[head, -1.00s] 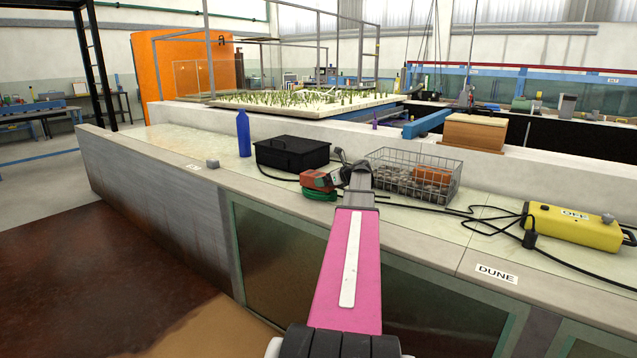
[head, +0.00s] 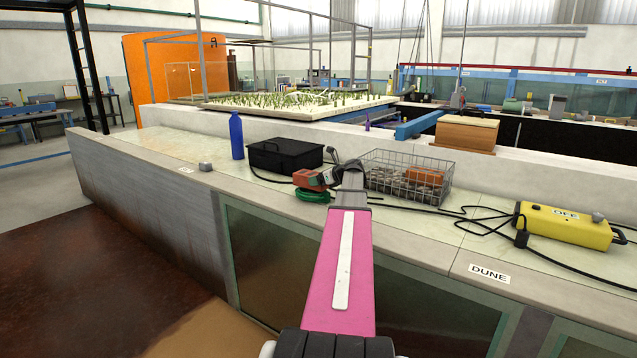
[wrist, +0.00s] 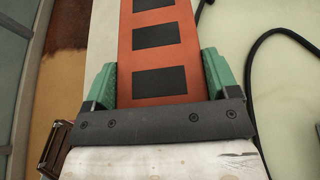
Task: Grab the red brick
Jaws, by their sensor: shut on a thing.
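The red brick fills the top middle of the wrist view (wrist: 126,60), an orange-red block with a row of dark rectangular holes. My gripper (wrist: 160,78) is shut on it, with one green finger against each long side. In the head view the brick (head: 305,179) shows as a small red patch at the end of my gripper (head: 318,186), above the pale counter top. My arm hides part of it. I cannot tell whether the brick touches the counter.
A wire basket (head: 384,192) with stones and an orange block stands just right of my gripper. A black box (head: 286,154) and blue bottle (head: 237,137) stand behind left. A yellow control box (head: 562,228) and black cables lie right.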

